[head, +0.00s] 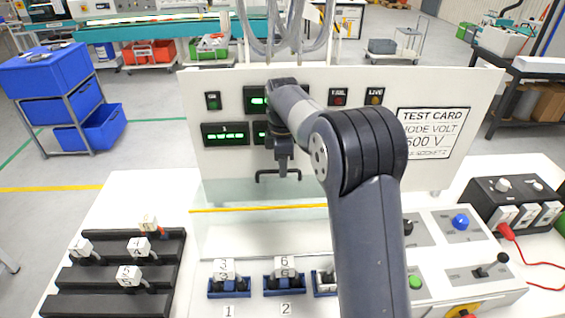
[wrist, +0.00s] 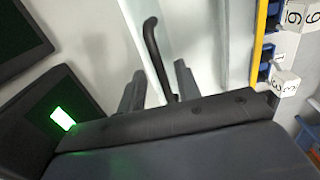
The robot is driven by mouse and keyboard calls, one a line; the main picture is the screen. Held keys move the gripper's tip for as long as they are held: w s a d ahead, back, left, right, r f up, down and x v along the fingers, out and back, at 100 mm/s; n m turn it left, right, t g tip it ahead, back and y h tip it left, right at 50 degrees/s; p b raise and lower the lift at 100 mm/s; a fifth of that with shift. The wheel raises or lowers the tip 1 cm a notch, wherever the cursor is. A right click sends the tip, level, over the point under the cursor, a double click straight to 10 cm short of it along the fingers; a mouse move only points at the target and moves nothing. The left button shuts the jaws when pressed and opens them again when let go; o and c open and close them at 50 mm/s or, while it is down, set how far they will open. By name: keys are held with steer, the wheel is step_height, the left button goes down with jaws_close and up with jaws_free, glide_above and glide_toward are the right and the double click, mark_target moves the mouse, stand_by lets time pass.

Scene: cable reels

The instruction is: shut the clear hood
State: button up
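The clear hood (head: 228,196) is a see-through pane with a yellow strip along one edge. It stands raised against the upright white panel, above and behind the blue reel holders. Its black bar handle (head: 264,178) is at my gripper (head: 284,170) in the head view. In the wrist view the handle (wrist: 153,50) runs between the two fingertips of my gripper (wrist: 158,85). The fingers are apart, with gaps beside the bar, so it does not look clamped. My arm hides part of the hood's right side.
Blue holders (head: 285,291) with numbered white-topped pieces sit on the bench below the hood. A black rack (head: 110,303) with similar pieces is at left. A control box (head: 465,265) and a black box with red lead (head: 505,190) are at right. The panel (head: 350,88) stands close behind my gripper.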

steer(key=shift+f, duration=0.15)
steer(key=shift+c, duration=0.3)
jaws_close()
